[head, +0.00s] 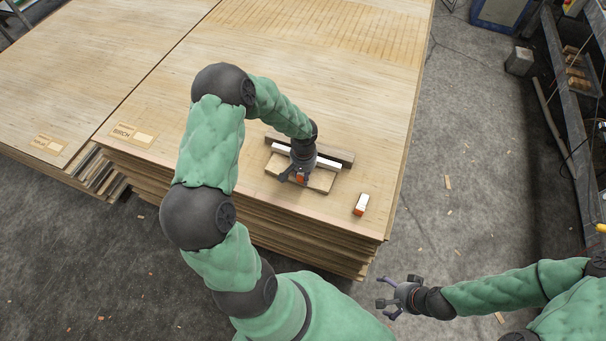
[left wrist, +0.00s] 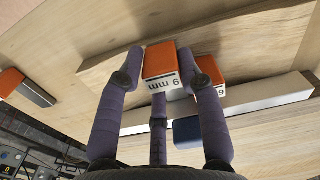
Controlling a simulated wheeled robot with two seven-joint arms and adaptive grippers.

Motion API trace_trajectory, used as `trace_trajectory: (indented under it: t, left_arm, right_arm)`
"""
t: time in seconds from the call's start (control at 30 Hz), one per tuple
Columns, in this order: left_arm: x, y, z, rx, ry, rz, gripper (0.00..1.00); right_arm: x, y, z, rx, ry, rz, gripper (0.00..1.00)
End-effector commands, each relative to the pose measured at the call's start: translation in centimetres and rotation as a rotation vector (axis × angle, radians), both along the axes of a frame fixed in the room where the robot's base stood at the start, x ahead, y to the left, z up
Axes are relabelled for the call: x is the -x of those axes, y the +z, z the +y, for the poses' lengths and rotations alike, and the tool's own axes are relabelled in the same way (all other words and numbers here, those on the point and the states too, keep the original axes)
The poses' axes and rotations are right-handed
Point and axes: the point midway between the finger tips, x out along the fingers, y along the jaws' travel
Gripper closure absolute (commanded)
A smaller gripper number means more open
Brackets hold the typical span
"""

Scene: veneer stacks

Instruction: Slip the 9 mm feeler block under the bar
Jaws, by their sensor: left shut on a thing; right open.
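My left gripper (head: 298,175) is shut on the 9 mm block (left wrist: 160,65), which has an orange face and a white side marked "9 mm". It also shows as a small orange patch in the head view (head: 301,178). The long white bar (left wrist: 265,95) runs behind the fingers in the left wrist view; it shows either side of the gripper in the head view (head: 328,162). The held block is beside the bar in the picture; I cannot tell its height or contact. My right gripper (head: 398,297) is open and empty, off the stack's front edge.
A second orange block marked "6" (left wrist: 211,72) is close beside the held one. Another orange-ended block (head: 361,204) lies to the right. A dark blue piece (left wrist: 187,131) is beyond the bar. A pale board (head: 320,183) lies at the bar. The veneer stack (head: 230,110) is largely clear.

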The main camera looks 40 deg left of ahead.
Motion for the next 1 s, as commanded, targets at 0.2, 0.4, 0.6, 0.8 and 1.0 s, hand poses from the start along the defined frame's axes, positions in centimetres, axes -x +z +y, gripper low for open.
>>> trace_trajectory:
  t: [0.2, 0.4, 0.6, 0.8, 1.0]
  left_arm:
    - [-0.1, 0.0, 0.0, -0.001, 0.0, -0.002, 0.47]
    - [0.0, 0.0, 0.0, 0.0, 0.0, -0.001, 0.36]
    - [0.0, 0.1, 0.0, 0.0, 0.0, -0.001, 0.36]
    - [-0.1, 2.1, 0.0, -0.003, -0.001, -0.003, 0.36]
    - [-0.1, 6.1, 0.0, -0.002, -0.001, -0.005, 0.36]
  right_arm:
    - [0.0, 0.0, 0.0, 0.0, 0.0, 0.0, 0.0]
    - [0.0, 0.0, 0.0, 0.0, 0.0, 0.0, 0.0]
    - [0.0, 0.0, 0.0, 0.0, 0.0, 0.0, 0.0]
    - [0.0, 0.0, 0.0, 0.0, 0.0, 0.0, 0.0]
    - [0.0, 0.0, 0.0, 0.0, 0.0, 0.0, 0.0]
